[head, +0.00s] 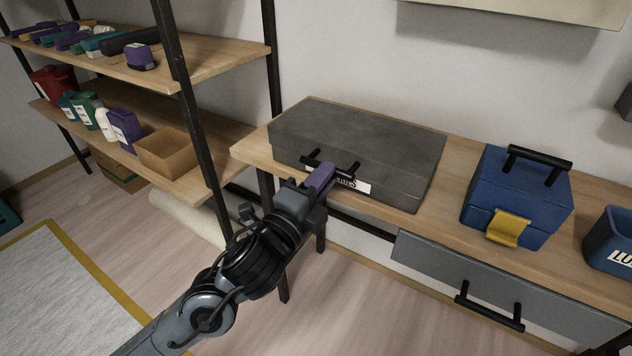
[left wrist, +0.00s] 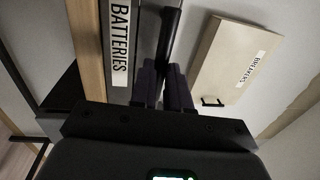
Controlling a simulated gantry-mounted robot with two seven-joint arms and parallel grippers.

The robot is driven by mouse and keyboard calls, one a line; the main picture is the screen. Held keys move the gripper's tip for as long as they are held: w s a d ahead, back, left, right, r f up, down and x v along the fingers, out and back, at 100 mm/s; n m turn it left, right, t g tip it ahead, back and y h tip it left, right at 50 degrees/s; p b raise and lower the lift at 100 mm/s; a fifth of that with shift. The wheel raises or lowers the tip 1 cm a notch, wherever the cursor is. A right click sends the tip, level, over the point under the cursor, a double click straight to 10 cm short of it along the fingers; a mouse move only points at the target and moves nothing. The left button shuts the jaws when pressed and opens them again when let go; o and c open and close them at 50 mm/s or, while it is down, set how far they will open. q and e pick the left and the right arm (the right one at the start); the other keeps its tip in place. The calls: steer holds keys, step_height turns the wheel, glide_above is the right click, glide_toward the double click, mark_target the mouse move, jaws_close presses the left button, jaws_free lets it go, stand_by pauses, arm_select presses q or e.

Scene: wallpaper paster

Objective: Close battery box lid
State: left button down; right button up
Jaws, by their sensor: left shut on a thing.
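The grey battery box (head: 360,134) stands on the wooden bench with its lid lying flat on top. I cannot tell whether the lid is fully shut. A black handle (head: 311,160) is on its front, above a white label (head: 362,188) that reads BATTERIES in the left wrist view (left wrist: 120,42). My left gripper (head: 322,177) is at this handle, its purple fingers shut around the black bar, which runs between them in the left wrist view (left wrist: 168,38). The fingers partly hide the handle and label in the head view. My right gripper is not in view.
A blue toolbox (head: 515,195) with a yellow latch stands to the right on the bench, beside a blue bin (head: 612,240). A grey drawer (head: 500,290) is below. Shelves with a black post (head: 180,80) are at the left. A BREAKERS panel (left wrist: 232,60) is on the wall.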

arm_select(q)
steer(key=shift+w+f, duration=0.1)
steer(key=shift+f, duration=0.6)
steer(key=c, duration=1.1)
jaws_free()
steer(key=shift+r, duration=0.15)
steer(key=shift+r, duration=0.2)
steer(key=p+v, duration=0.3)
steer(key=v, duration=0.8)
steer(key=shift+d, duration=0.1)
